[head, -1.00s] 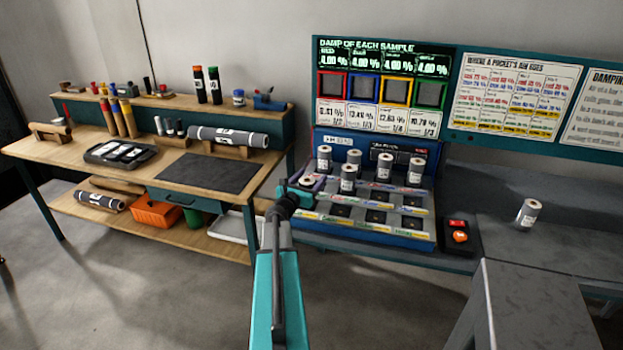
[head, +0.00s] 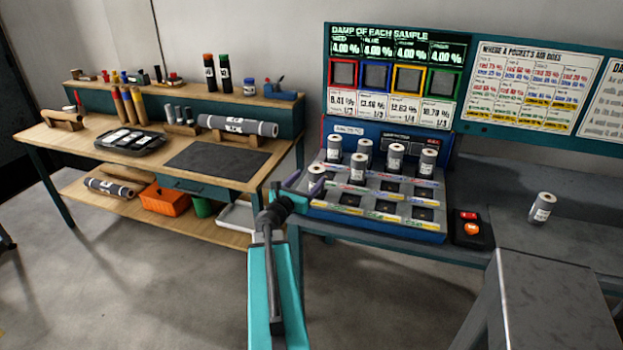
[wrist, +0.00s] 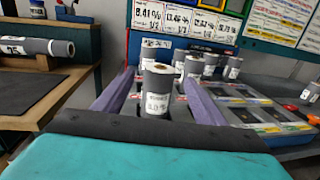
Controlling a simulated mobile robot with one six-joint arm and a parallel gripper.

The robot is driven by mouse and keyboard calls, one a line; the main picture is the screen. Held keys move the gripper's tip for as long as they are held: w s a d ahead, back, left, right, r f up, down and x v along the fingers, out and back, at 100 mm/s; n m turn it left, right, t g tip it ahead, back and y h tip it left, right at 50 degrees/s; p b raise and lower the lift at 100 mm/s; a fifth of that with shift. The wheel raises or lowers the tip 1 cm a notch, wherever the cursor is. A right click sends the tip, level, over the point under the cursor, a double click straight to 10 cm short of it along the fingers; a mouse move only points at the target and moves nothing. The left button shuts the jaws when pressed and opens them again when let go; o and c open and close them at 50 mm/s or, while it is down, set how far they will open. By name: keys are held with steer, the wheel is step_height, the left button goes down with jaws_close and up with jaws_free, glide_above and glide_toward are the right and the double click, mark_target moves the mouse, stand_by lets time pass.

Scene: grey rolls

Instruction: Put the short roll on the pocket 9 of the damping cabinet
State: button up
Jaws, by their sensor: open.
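A short grey roll (head: 316,176) with a white label stands upright at the front left pocket of the damping cabinet (head: 385,228). Pocket numbers are not legible. My gripper (head: 304,185) is open at this roll, with purple fingers. In the wrist view the roll (wrist: 158,92) shows between the spread fingers, with gaps beside it; its base is hidden by my gripper body. Several similar rolls stand in the back row, such as one at the right (head: 428,161), and another (head: 357,168) stands in the middle row. Other front pockets look empty.
One more short roll (head: 543,207) stands on the grey bench at the right, beyond a button box (head: 472,228). A wooden workbench (head: 90,150) with a long roll (head: 238,125) and a black tray (head: 130,140) is at the left. The display panel rises behind the cabinet.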

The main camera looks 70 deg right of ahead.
steer(key=shift+a, duration=0.7)
steer(key=shift+w+f, duration=0.1)
steer(key=w+a+f+m+y, duration=0.3)
steer(key=w+a+f, duration=0.2)
steer(key=a+f, duration=0.3)
steer(key=w+a+f+m+y, duration=0.2)
steer(key=w+a+f+m, duration=0.15)
steer(key=a+f, duration=0.55)
steer(key=w+a+f+m+y, duration=0.3)
steer(key=a+f+y, duration=0.2)
steer(key=a+f, duration=1.05)
steer(key=s+a+f+m+g+y, duration=0.1)
steer(key=s+a+f+m+y, duration=0.1)
steer(key=a+f, duration=0.5)
steer(key=s+a+f+m+y, duration=0.2)
steer(key=a+f, duration=0.1)
steer(key=a, duration=0.9)
steer(key=s+a+f+m+g+y, duration=0.1)
steer(key=s+a+f+y, duration=0.1)
steer(key=s+a, duration=0.3)
steer(key=s+a+f+m+g+y, duration=0.2)
steer(key=s+a, duration=0.2)
steer(key=a, duration=0.9)
steer(key=shift+s+a+f, duration=0.25)
steer(key=shift+s+f, duration=0.1)
steer(key=shift+s, duration=0.05)
